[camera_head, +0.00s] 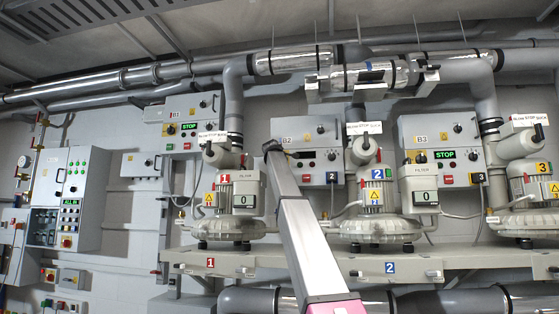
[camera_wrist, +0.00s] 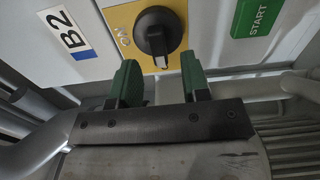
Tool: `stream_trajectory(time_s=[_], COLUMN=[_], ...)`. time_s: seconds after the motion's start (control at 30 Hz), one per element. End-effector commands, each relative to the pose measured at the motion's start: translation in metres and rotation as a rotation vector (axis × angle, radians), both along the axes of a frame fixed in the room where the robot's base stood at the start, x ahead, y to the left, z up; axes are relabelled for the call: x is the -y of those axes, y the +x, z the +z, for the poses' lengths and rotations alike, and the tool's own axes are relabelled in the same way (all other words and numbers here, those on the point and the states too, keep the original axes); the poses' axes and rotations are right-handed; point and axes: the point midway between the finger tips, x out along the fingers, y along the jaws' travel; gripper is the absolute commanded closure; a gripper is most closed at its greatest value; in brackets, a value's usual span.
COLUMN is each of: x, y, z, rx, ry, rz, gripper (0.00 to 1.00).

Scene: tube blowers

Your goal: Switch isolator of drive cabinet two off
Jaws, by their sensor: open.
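The drive cabinet two (camera_head: 319,132), labelled B2, stands at the back middle in the head view. In the wrist view its B2 label (camera_wrist: 68,35) is at upper left. Its isolator is a black rotary knob (camera_wrist: 158,32) on a yellow plate (camera_wrist: 124,16), with ON lettering at the knob's left. The knob's white mark points down toward my gripper. My gripper (camera_wrist: 160,84) has two green fingers, apart and empty, just below the knob and not around it. In the head view my arm hides the isolator, and the gripper end (camera_head: 272,147) is at the cabinet's left side.
A green START button (camera_wrist: 257,18) is right of the knob. Blower two (camera_head: 375,215) stands below the cabinet, with blower one (camera_head: 233,205) to its left. Cabinet B3 (camera_head: 440,140) is to the right. Pipes (camera_head: 370,75) run above. A cable hangs beside the cabinet.

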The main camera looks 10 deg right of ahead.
Motion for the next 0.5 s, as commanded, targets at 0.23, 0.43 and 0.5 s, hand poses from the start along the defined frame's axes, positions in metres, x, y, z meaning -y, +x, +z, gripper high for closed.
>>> stream_trajectory(time_s=[0.23, 0.43, 0.5], x=[-0.015, -0.024, -0.025], y=[-0.048, -0.075, -0.079], z=[-0.002, -0.002, -0.002], rx=[0.001, 0.0, 0.0], ry=[0.0, 0.0, -0.001], rz=[0.001, 0.001, 0.001], gripper=[0.57, 0.57, 0.57])
